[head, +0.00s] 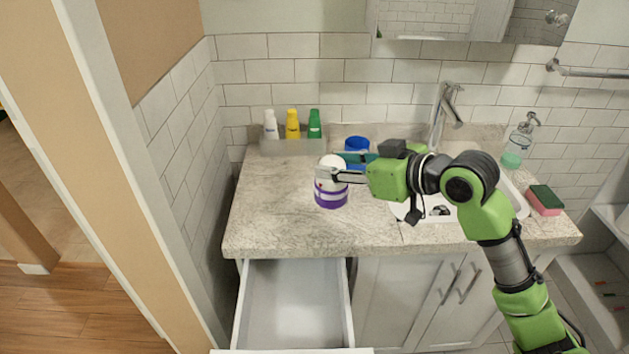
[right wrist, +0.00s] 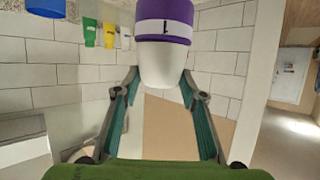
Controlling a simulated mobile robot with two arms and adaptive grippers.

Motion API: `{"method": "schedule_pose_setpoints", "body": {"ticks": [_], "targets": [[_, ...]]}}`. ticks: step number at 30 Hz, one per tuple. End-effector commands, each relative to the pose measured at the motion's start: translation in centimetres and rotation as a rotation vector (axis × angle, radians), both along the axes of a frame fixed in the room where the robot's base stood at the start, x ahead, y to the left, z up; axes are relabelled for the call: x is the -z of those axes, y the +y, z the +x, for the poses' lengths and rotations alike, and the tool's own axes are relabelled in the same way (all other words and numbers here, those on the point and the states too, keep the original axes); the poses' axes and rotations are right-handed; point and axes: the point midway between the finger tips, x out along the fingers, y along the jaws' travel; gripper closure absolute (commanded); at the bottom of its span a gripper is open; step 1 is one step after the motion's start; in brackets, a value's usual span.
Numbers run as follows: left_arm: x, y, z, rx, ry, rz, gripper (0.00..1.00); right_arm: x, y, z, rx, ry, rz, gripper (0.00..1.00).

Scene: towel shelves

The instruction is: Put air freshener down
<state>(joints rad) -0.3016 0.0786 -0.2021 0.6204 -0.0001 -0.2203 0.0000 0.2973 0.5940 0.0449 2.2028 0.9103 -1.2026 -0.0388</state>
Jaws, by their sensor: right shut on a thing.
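The air freshener (head: 331,194) has a purple body with a white band and a rounded white top. It is upright over the counter (head: 275,210), left of the sink. I cannot tell whether its base touches the surface. My right gripper (head: 328,174) reaches in from the right and is shut on the white top. In the right wrist view the air freshener (right wrist: 165,30) shows upside down, its white part between the fingers (right wrist: 160,88). My left gripper is not in view.
A tray (head: 293,147) with white, yellow and green bottles stands at the back wall. A blue cup (head: 357,144) is behind my gripper. A soap dispenser (head: 517,145) and sponge (head: 545,199) are at right. An open empty drawer (head: 293,305) is below. The counter's front left is clear.

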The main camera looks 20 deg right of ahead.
Motion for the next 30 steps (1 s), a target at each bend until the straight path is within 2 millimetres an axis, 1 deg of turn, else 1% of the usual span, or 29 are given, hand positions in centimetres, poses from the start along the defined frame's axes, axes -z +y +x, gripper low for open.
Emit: {"method": "schedule_pose_setpoints", "body": {"ticks": [1,7,9,12,15,20,22,24,27,30], "targets": [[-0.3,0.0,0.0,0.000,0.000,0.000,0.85,0.3,0.2,1.4,0.001,0.002,0.007,1.00],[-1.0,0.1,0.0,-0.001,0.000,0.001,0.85,2.5,0.7,6.3,0.000,0.001,0.007,1.00],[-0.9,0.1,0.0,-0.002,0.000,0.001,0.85,4.3,0.7,7.4,0.000,0.003,0.005,1.00],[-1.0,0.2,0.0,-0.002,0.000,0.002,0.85,6.0,0.9,8.9,-0.001,0.001,0.004,1.00],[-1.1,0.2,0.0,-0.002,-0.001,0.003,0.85,7.2,0.9,9.9,-0.001,0.000,0.003,1.00],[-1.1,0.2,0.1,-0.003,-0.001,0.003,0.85,8.1,1.0,10.7,-0.001,-0.003,0.001,1.00],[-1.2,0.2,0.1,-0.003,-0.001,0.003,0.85,8.9,1.1,11.1,-0.001,0.001,0.001,1.00],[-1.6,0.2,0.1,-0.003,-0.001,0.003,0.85,10.0,1.1,11.0,0.000,0.003,0.003,1.00],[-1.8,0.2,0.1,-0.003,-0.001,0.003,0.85,11.2,1.0,11.0,-0.001,0.000,0.003,1.00],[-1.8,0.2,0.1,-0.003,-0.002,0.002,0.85,11.6,1.0,11.0,-0.001,-0.002,0.002,1.00]]}}
